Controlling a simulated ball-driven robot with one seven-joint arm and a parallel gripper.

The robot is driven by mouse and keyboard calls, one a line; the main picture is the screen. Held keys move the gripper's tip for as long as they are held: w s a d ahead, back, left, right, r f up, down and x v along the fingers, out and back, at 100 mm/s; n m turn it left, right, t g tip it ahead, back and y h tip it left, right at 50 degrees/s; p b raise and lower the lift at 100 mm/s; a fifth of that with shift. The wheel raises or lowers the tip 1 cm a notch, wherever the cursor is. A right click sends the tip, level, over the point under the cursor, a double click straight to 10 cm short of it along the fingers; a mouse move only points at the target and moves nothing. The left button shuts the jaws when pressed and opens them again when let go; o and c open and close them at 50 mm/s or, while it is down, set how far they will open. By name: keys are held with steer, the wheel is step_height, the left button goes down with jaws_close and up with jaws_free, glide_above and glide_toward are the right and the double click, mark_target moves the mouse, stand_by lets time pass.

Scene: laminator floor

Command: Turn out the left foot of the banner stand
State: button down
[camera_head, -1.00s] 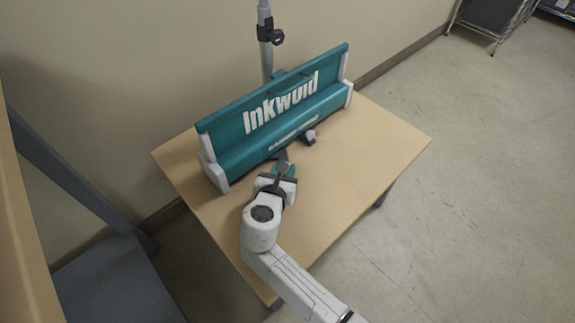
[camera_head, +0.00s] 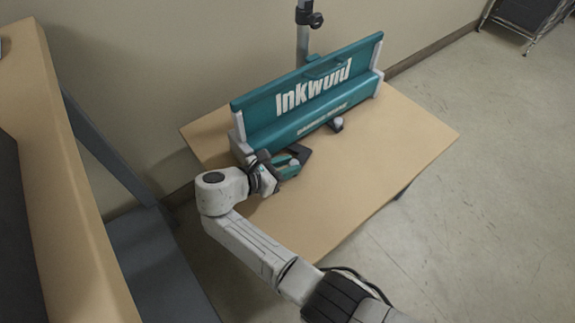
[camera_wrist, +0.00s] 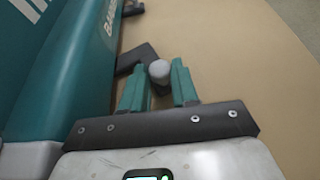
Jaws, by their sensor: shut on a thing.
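The teal banner stand (camera_head: 318,102), lettered "Inkwuld", stands on a small wooden table. Its left foot (camera_head: 300,152) is a dark bar at the front of the base, partly hidden by my gripper. In the wrist view the left foot (camera_wrist: 137,58) juts out from the teal base and has a rounded grey end (camera_wrist: 159,71). My gripper (camera_head: 291,166) comes from the left, low over the table. Its teal fingers (camera_wrist: 158,84) stand either side of the foot's grey end, shut on it. The right foot (camera_head: 337,124) is a dark stub with a pale end, pointing forward.
The tabletop (camera_head: 385,150) is clear in front and to the right. A grey pole (camera_head: 302,45) with a dark clamp rises behind the stand, near the wall. A wooden surface (camera_head: 75,190) and blue-grey frame (camera_head: 110,150) stand at the left. Open floor lies right.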

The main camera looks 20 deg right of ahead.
steer(key=shift+f, duration=0.1)
stand_by(0.3)
steer(key=c, duration=0.9)
jaws_free()
steer(key=shift+a, duration=0.1)
steer(key=p+v, duration=0.2)
steer(key=v, duration=0.8)
steer(key=shift+s+a+r+p, duration=0.1)
steer(key=shift+a+r+p, duration=0.1)
steer(key=shift+a+p, duration=0.1)
